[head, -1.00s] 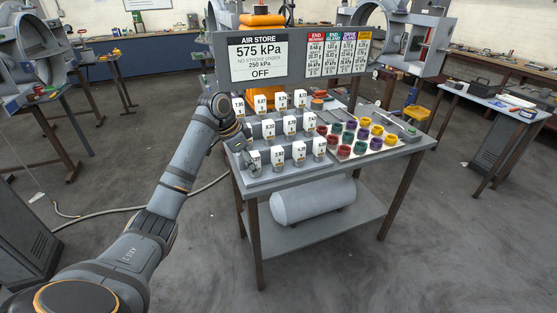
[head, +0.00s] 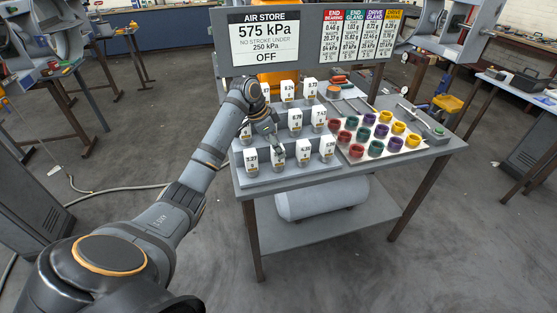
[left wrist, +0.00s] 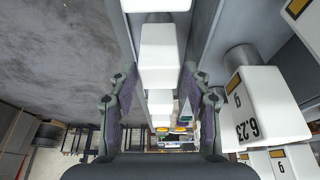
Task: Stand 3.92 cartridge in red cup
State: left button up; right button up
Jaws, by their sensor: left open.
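White-capped cartridges with number labels stand in stepped rows at the left of the bench; the front row includes one (head: 304,151) near the gripper. I cannot surely read which label is 3.92. My left gripper (head: 275,143) is open over the front and middle rows. In the left wrist view its fingers (left wrist: 160,105) stand apart, with a blank white cap (left wrist: 160,56) in line between them; contact cannot be told. A cap marked 6.23 (left wrist: 255,110) is to the right. Red cups stand in the left column of the cup grid, the front one (head: 356,150) nearest me.
Green (head: 376,148), purple (head: 395,144) and yellow cups (head: 412,140) stand right of the red ones. Tools lie behind the cups. A sign board (head: 265,44) reading 575 kPa and OFF rises behind the rows. Neighbouring cartridges stand close to the gripper.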

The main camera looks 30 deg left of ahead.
pick_arm(q)
jog(key=shift+d+f, duration=0.15)
jog(key=shift+f, duration=0.3)
jog(key=p+x, duration=0.1)
jog(key=x, duration=0.2)
jog(key=shift+w+f, duration=0.1)
jog(key=shift+f, duration=0.25)
jog(key=shift+w+f, duration=0.1)
jog(key=shift+f, duration=0.05)
jog(key=c, duration=1)
pick_arm(e)
jog(key=shift+w+r, duration=0.6)
jog(key=shift+w, duration=0.25)
